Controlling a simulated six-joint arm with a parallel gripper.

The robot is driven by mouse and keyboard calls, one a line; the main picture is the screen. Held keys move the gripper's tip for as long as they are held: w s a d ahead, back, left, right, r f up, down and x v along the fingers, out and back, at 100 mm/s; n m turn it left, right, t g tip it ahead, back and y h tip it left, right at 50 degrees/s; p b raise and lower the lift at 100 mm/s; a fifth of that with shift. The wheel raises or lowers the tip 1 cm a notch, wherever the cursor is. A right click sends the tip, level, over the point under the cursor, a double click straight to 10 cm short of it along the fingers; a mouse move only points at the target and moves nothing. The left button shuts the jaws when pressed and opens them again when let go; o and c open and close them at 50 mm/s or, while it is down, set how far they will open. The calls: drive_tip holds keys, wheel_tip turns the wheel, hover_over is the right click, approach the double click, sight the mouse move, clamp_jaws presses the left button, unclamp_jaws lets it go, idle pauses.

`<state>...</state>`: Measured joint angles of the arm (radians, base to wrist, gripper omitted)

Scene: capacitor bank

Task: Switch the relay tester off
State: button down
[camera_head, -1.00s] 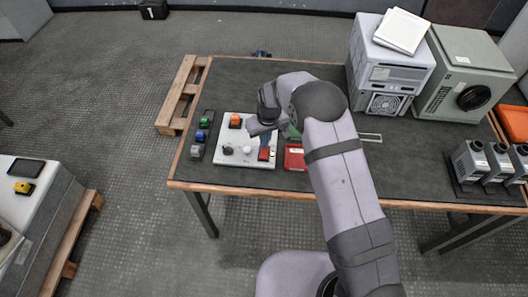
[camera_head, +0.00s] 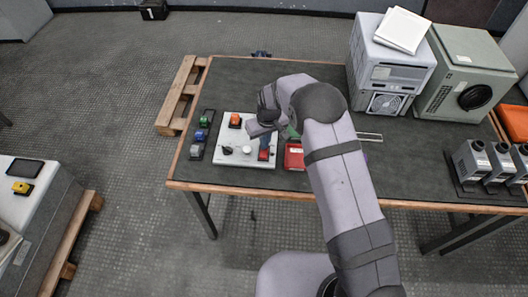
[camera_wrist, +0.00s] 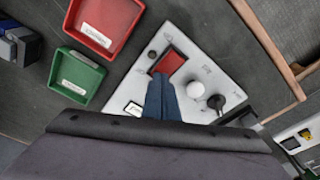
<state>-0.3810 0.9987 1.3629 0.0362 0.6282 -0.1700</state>
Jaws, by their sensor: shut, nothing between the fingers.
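A white panel with controls, which looks like the relay tester (camera_head: 240,130), lies on the left part of the dark table. It also shows in the wrist view (camera_wrist: 215,60). A red rocker switch (camera_wrist: 169,62) sits on it, and shows near the panel's front right in the head view (camera_head: 264,156). A white knob (camera_wrist: 196,89) and a black knob (camera_wrist: 216,102) are beside the switch. My gripper (camera_wrist: 161,82) is shut and empty, its blue fingertips right at the red switch's near edge. I cannot tell whether they touch it. The gripper body hides part of the panel.
A red tray (camera_wrist: 103,22) and a green tray (camera_wrist: 75,77) lie beside the panel. A strip with green, blue and dark parts (camera_head: 200,136) is left of it. Grey boxes (camera_head: 390,65) stand at the back right. The table's front edge is close to the panel.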

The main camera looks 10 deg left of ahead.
drive_tip(key=shift+s+f, duration=0.1)
wheel_tip(320, 180, up, 7)
drive_tip(key=p, duration=0.4)
drive_tip(key=shift+p, duration=0.3)
idle(0.7)
